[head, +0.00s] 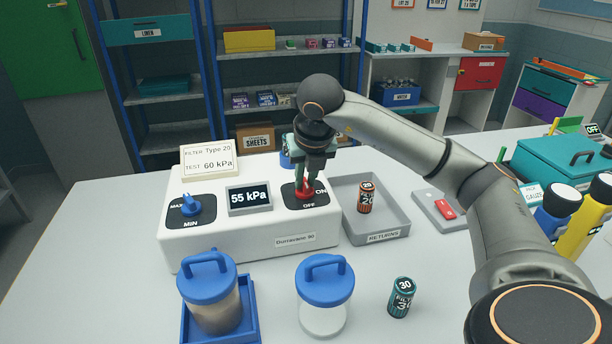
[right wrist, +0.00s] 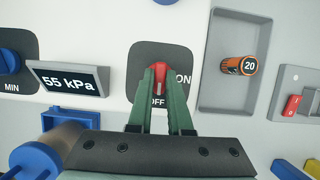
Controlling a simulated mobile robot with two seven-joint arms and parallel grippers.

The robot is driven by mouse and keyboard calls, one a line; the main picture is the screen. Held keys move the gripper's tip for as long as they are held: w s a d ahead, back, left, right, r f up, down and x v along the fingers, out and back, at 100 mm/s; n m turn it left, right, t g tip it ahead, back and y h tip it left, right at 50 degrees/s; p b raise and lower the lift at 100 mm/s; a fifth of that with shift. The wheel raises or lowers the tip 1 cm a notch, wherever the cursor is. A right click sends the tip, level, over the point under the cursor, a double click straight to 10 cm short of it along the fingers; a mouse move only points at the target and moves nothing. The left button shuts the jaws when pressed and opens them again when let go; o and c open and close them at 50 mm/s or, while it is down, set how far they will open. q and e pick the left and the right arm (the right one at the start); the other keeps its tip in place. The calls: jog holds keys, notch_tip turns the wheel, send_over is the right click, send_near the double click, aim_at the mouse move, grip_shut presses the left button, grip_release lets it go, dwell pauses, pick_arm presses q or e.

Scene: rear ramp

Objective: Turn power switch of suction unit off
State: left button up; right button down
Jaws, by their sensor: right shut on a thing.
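The white suction unit (head: 240,238) stands on the table with a display (head: 249,199) reading 55 kPa. Its red power switch (head: 304,193) sits on a dark plate marked ON at the right and OFF at the front. My right gripper (head: 307,177) reaches down from above and is shut on the red switch. In the right wrist view the green fingers lie on both sides of the red switch (right wrist: 161,70). A white mark shows between the fingers, on the side toward OFF. The fingers hide part of the switch. My left gripper is not in view.
A blue MIN/MAX dial (head: 190,206) is on the unit's left. A grey returns tray (head: 385,221) with an orange filter (head: 366,197) stands at the right. Two blue-lidded jars (head: 210,300) (head: 323,308) and a teal filter (head: 401,297) stand in front.

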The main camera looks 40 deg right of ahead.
jog(key=shift+m, duration=0.3)
jog(key=c, duration=0.8)
grip_release()
jog(key=shift+c, duration=0.2)
jog(key=p+v, duration=0.3)
jog(key=v, duration=0.9)
jog(key=shift+a+r, duration=0.2)
jog(key=shift+r, duration=0.05)
jog(key=shift+s+f, duration=0.1)
jog(key=shift+s, duration=0.05)
